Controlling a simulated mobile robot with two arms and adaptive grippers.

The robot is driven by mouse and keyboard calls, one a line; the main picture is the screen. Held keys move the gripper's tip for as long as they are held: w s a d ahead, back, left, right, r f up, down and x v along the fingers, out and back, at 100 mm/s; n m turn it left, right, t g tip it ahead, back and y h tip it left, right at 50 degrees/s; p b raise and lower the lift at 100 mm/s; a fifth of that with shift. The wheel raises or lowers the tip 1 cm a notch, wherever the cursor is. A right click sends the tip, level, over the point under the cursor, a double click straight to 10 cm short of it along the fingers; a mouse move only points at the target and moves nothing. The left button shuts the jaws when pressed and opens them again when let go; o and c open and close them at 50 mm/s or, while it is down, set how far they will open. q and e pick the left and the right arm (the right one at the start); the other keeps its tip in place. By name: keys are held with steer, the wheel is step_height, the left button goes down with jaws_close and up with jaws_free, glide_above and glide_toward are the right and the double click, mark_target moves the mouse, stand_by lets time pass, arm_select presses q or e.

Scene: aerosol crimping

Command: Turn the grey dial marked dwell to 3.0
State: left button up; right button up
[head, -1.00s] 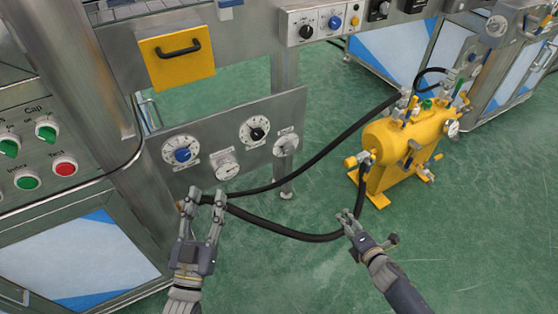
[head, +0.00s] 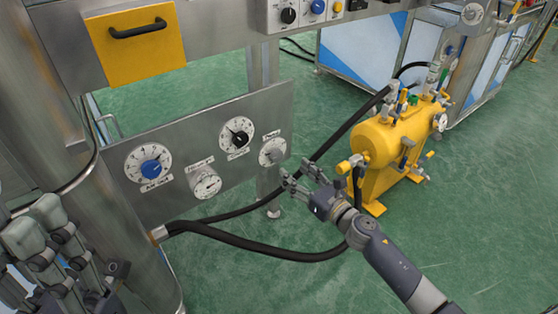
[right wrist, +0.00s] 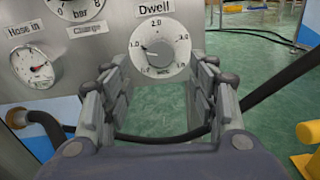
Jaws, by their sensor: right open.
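The grey dwell dial (head: 272,152) is at the right end of the metal panel in the head view. In the right wrist view the dial (right wrist: 160,50) is large, under a "Dwell" label, with 1.0 at left, 2.0 at top and 3.0 at right. Its dark pointer mark seems to face left, near 1.0. My right gripper (head: 297,171) is open and empty, just right of and below the dial. In the right wrist view its fingers (right wrist: 158,80) are spread on both sides of the dial, apparently short of it. My left gripper (head: 42,232) is at the lower left, partly cut off.
The panel (head: 205,130) also carries a blue dial (head: 151,167), a black dial (head: 237,133) and a gauge (head: 206,184). Black hoses (head: 265,248) run below the panel to a yellow tank (head: 390,150). Open green floor lies between them.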

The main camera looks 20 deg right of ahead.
mark_target(278, 157)
steer(key=b+x, duration=0.1)
steer(key=x, duration=0.7)
steer(key=shift+f, duration=0.15)
steer(key=c, duration=1.1)
